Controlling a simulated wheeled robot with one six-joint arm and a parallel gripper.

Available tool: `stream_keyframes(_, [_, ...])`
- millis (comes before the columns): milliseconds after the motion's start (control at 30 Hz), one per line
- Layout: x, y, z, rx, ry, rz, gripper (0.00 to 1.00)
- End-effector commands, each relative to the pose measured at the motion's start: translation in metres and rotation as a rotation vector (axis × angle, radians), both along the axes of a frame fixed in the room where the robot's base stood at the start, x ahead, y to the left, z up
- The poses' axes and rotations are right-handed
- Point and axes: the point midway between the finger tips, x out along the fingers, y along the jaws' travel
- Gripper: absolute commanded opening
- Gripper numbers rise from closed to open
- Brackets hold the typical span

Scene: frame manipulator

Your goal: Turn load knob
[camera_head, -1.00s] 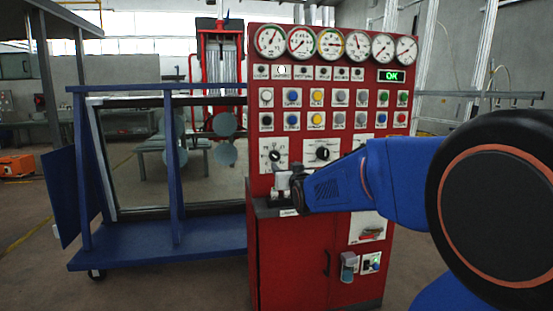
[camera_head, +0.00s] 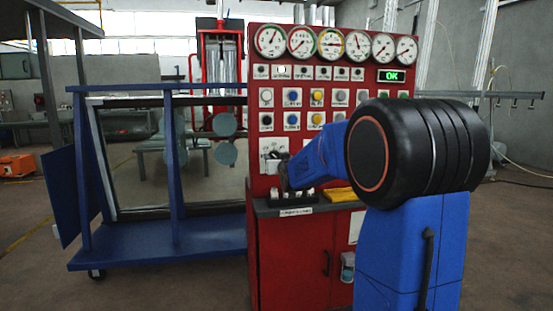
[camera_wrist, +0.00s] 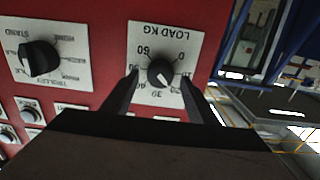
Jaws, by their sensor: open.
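The load knob (camera_wrist: 161,73) is a round black knob with a white pointer mark on a white plate (camera_wrist: 143,34) labelled "LOAD KG", which appears upside down in the wrist view. My gripper (camera_wrist: 160,82) is open, with one dark finger on either side of the knob. I cannot tell whether the fingers touch it. In the head view my gripper (camera_head: 283,174) is at the lower left of the red panel (camera_head: 258,222), in front of the load plate (camera_head: 268,144), and largely hides the knob.
A second black knob (camera_wrist: 40,58) on a white plate sits beside the load knob in the wrist view. Gauges (camera_head: 331,43), buttons and a green "OK" display (camera_head: 391,76) fill the upper panel. A grey ledge (camera_head: 262,210) juts out below. A blue frame with glass (camera_head: 176,245) stands left.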

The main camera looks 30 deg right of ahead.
Motion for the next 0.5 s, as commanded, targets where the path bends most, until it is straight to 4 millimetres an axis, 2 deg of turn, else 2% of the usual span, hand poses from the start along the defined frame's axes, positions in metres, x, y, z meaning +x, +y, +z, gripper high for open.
stream_keyframes(133, [0.0075,-0.0021,-0.0006,0.000,0.001,0.000,0.53])
stream_keyframes(433, [0.0089,-0.0026,-0.0003,0.000,0.000,0.000,0.53])
stream_keyframes(467, [0.0089,-0.0026,-0.0003,0.000,0.000,0.000,0.48])
stream_keyframes(500, [0.0089,-0.0026,-0.0003,0.000,0.000,0.000,0.39])
